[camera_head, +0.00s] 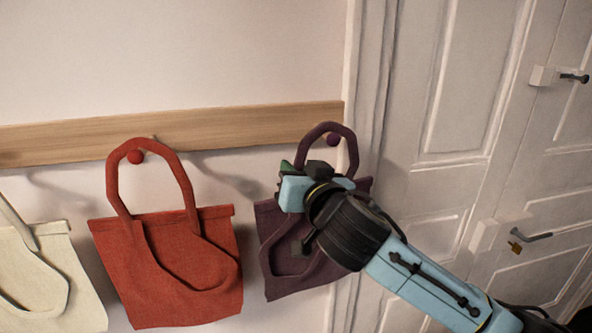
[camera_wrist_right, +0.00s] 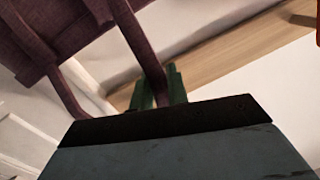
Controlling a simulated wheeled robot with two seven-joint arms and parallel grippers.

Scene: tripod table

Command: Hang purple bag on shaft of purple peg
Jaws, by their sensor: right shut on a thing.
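The purple bag (camera_head: 268,223) hangs at the right end of the wooden rail, its lower part partly hidden behind my right arm. Its raised handle loop surrounds the round knob of the purple peg (camera_head: 333,140) in the head view. The peg's shaft is hidden, so I cannot tell whether the strap rests on it. My right gripper (camera_head: 290,168) is shut on the bag's handle, on the left side of the loop. In the right wrist view the green fingers (camera_wrist_right: 158,88) pinch the purple strap, and the bag (camera_wrist_right: 35,40) shows at upper left. My left gripper is out of view.
A red bag (camera_head: 208,290) hangs from a red peg (camera_head: 136,157) left of the purple one. A cream bag (camera_head: 75,285) is at far left. The wooden rail (camera_head: 240,128) ends at the door frame. A white door (camera_head: 470,100) with handles stands right.

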